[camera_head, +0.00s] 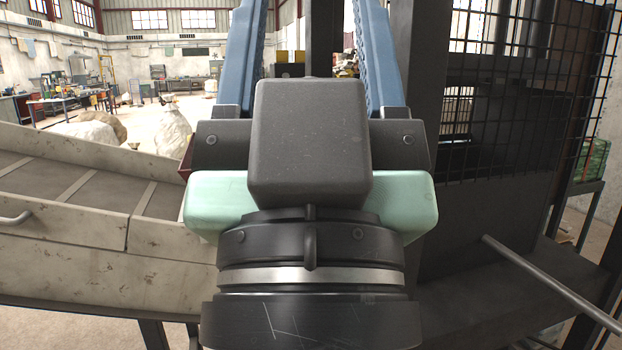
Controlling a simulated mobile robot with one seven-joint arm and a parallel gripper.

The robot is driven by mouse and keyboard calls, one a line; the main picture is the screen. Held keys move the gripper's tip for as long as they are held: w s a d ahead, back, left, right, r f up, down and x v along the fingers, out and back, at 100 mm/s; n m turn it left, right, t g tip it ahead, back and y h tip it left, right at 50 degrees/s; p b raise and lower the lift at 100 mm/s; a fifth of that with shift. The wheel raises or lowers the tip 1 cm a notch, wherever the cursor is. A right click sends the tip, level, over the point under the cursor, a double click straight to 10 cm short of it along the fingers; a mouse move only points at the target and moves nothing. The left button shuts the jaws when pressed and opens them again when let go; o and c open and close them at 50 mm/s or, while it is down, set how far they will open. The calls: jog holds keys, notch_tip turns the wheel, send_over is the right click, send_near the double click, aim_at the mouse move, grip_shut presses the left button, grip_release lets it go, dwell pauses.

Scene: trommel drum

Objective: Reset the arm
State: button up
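My gripper (309,22) fills the middle of the picture, seen from behind. Its black round wrist with a silver band is at the bottom. Above it are a mint-green body and a dark grey box. Two long blue fingers reach up from bolted dark mounts and stand wide apart, with background showing between them. The fingertips run out of the top edge. I see nothing held between the visible parts of the fingers. The rest of my arm is not in view.
A beige conveyor (90,240) with a dark ribbed belt runs close along the left. A dark metal machine frame (490,205) with wire mesh (590,60) stands close on the right. A metal bar (550,282) slants at lower right. Pale sacks (172,130) and workbenches lie beyond, with open floor.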

notch_tip(320, 180, up, 14)
jog(key=p, duration=1.1)
jog(key=shift+p, duration=0.3)
jog(key=shift+f, duration=0.1)
